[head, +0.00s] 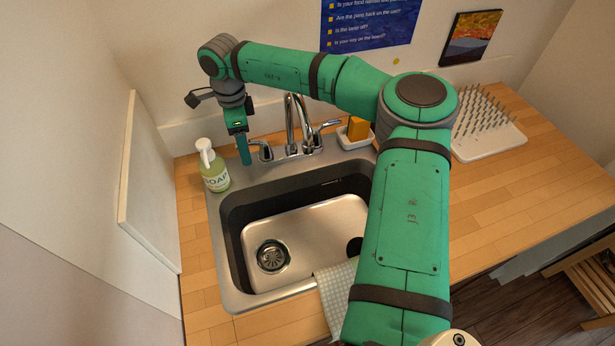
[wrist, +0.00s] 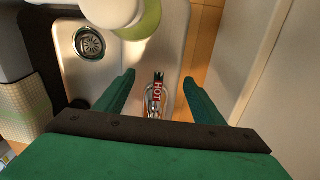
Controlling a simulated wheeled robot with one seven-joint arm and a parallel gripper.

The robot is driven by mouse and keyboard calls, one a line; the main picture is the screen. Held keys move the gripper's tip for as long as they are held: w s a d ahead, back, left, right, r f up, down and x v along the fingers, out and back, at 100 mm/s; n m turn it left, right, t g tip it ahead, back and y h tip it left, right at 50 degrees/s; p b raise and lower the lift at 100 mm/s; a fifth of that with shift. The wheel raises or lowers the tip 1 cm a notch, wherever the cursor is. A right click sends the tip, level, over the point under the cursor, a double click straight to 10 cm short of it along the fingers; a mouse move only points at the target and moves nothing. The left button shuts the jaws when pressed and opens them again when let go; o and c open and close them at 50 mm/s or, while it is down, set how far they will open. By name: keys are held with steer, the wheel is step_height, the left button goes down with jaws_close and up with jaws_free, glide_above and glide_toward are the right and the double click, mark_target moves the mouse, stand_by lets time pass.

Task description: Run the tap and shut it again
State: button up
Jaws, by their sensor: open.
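The chrome tap (head: 291,122) stands at the back of the steel sink (head: 318,222), with a lever handle on each side. The left handle (head: 264,151) shows in the wrist view as a chrome lever with a red HOT label (wrist: 157,88). The right handle (head: 327,125) points out to the right. My gripper (head: 244,150) points down beside the left handle. In the wrist view my gripper (wrist: 160,80) is open, its green fingers on either side of the HOT lever, with visible gaps. No water stream shows in the head view.
A soap bottle (head: 213,167) stands close left of my gripper. An orange sponge (head: 357,128) sits in a white dish right of the tap. A drying rack (head: 486,128) and a checked cloth (head: 337,290) are further right and in front. My arm crosses the counter.

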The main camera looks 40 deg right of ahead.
steer(key=shift+r, duration=3.4)
steer(key=shift+s, duration=0.1)
